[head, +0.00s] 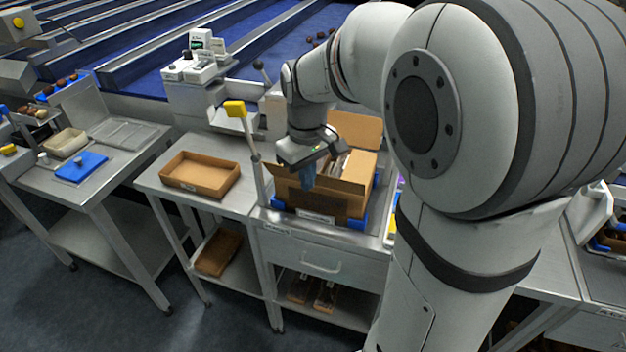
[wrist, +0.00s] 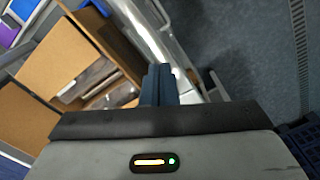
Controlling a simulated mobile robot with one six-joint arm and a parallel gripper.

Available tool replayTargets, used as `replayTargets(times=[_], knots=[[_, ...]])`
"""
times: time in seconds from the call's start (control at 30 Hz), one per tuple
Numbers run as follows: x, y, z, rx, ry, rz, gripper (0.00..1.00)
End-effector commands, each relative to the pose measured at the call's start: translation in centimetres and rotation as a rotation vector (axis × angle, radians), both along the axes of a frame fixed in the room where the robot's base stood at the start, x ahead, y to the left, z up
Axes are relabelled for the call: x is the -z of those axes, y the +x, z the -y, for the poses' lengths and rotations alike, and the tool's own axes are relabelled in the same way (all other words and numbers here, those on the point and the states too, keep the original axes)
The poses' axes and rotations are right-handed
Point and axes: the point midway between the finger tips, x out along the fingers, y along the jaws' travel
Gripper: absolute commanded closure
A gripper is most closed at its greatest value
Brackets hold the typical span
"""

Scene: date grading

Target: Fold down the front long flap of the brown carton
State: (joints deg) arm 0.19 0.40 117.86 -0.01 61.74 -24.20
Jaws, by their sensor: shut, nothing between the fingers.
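The brown carton (head: 318,203) stands open-topped on the steel workbench, held between blue corner pieces. One tan flap (head: 355,128) stands up at its back, and another (head: 360,165) shows at its right. The front flap is partly hidden by my gripper and I cannot tell its exact angle. My gripper (head: 308,183) is shut and empty, pointing down at the carton's front left edge. In the wrist view the shut fingers (wrist: 160,84) are beside the carton's edge, with a large flap (wrist: 62,52) and clear-wrapped contents (wrist: 88,80) to the left. I cannot tell whether the fingers touch cardboard.
A shallow brown tray (head: 200,175) sits on the steel table to the left. A white machine (head: 197,65) stands behind. A blue board (head: 80,166) lies on the far left table.

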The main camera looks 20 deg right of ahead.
Motion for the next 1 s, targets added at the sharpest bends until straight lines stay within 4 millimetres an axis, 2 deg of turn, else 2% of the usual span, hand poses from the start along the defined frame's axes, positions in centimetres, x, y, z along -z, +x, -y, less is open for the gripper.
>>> replayTargets(times=[1.0], knots=[[-0.3,5.6,4.4,0.003,0.0,-0.008,1.0]])
